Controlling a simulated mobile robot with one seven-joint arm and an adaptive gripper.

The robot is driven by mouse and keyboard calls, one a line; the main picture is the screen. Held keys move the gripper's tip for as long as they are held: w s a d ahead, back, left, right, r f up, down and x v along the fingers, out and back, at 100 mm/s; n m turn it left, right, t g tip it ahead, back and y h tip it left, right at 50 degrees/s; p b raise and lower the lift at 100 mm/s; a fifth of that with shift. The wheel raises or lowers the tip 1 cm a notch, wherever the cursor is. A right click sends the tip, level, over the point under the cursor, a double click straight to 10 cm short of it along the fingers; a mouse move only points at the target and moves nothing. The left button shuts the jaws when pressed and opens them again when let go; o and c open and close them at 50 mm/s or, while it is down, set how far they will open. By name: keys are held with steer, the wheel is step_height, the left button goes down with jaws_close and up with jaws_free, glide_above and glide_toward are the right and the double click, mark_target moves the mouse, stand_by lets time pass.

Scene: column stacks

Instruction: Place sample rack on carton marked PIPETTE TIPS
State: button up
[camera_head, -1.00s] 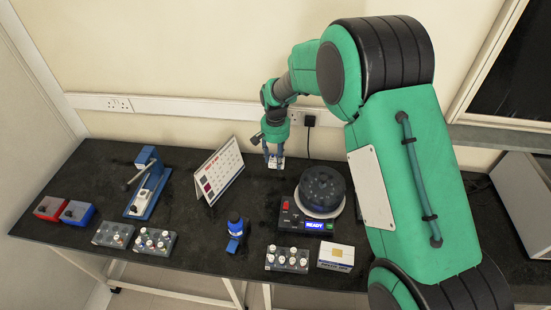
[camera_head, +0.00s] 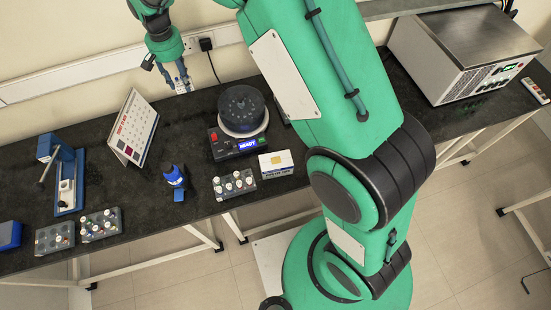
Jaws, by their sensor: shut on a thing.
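My gripper (camera_head: 181,77) points down near the wall at the back of the bench. It is shut on a small whitish thing (camera_head: 184,89), which looks like a sample rack with pale caps seen small and partly hidden by the fingers. The white carton (camera_head: 275,165) with a yellow patch on top stands at the bench's front edge; its front print is too small to read surely. It is to the right of and nearer than my gripper, with nothing on top. Other racks with capped vials stand beside the carton (camera_head: 234,185) and at the front left (camera_head: 100,226) (camera_head: 54,238).
A round black-topped device (camera_head: 238,145) with a lit READY display stands between my gripper and the carton. A metal-cased instrument (camera_head: 465,55) stands right.

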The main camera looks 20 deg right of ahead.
steer(key=s+d+r+p, duration=0.1)
steer(key=s+d+p, duration=0.1)
steer(key=s+d, duration=0.65)
steer(key=s+d+r+p, duration=0.1)
steer(key=s+d, duration=0.4)
steer(key=s, duration=0.7)
steer(key=s+d+r+p, duration=0.1)
steer(key=s+d+p, duration=0.1)
steer(key=s+d, duration=0.7)
steer(key=s+d+f+p, duration=0.1)
steer(key=s+d+f, duration=0.1)
steer(key=s, duration=0.7)
steer(key=s+d+f+p, duration=0.1)
steer(key=s, duration=0.8)
steer(key=shift+w+f, duration=0.15)
steer(key=shift+f, duration=2.6)
steer(key=shift+w, duration=0.1)
steer(key=b, duration=0.3)
glide_above(275, 161)
steer(key=shift+w+f, duration=0.15)
steer(key=shift+f, duration=0.6)
